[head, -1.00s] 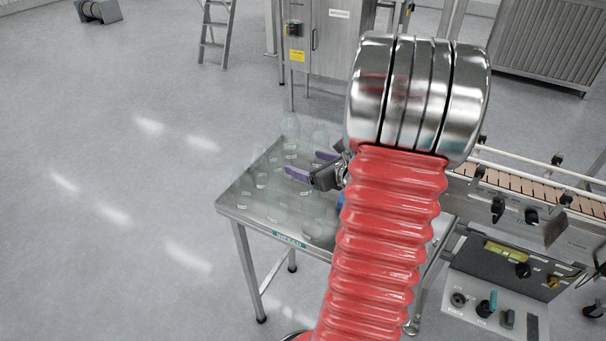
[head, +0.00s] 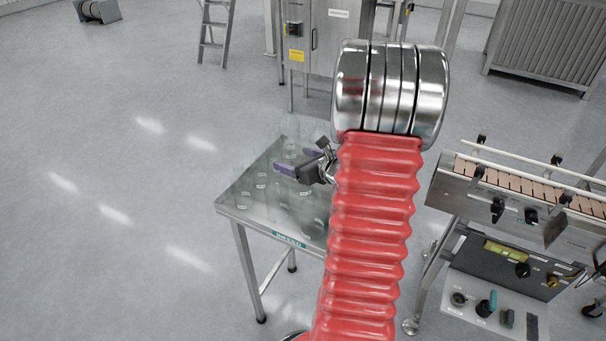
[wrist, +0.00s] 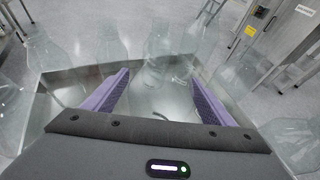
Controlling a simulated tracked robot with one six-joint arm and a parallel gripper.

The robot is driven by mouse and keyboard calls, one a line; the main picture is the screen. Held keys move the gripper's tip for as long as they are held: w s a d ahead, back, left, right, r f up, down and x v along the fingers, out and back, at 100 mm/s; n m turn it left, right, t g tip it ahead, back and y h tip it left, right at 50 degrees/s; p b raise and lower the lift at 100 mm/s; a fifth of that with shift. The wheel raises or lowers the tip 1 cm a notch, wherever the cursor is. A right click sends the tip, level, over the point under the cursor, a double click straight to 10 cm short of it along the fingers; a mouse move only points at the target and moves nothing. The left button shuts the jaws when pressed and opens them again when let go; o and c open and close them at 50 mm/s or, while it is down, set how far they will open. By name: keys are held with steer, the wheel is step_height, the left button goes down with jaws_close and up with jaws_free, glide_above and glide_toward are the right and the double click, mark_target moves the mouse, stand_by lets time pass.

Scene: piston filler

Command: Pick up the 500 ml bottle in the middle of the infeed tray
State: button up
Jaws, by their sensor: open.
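The infeed tray (head: 228,208) is a steel-topped table with a green label on its front edge. Several clear, nearly see-through bottles stand on it, faint in the head view. In the wrist view, one clear bottle (wrist: 157,58) stands upright ahead of the gap between my fingers, beyond the fingertips. I cannot tell for sure whether it is the middle one. My gripper (head: 291,161) is over the tray among the bottles; its purple fingers (wrist: 160,80) are apart, with no bottle between them. My red-sleeved arm hides the tray's right part.
Other clear bottles stand close on both sides in the wrist view, one at left (wrist: 108,45) and one at right (wrist: 238,75). A conveyor (head: 520,185) and a control panel (head: 505,290) are to the right. A steel cabinet (head: 325,40) stands behind. Open floor lies left.

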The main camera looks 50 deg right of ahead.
steer(key=shift+w, duration=0.1)
steer(key=shift+c, duration=0.3)
steer(key=c, duration=1.1)
step_height(320, 180, up, 10)
stand_by(0.6)
stand_by(0.5)
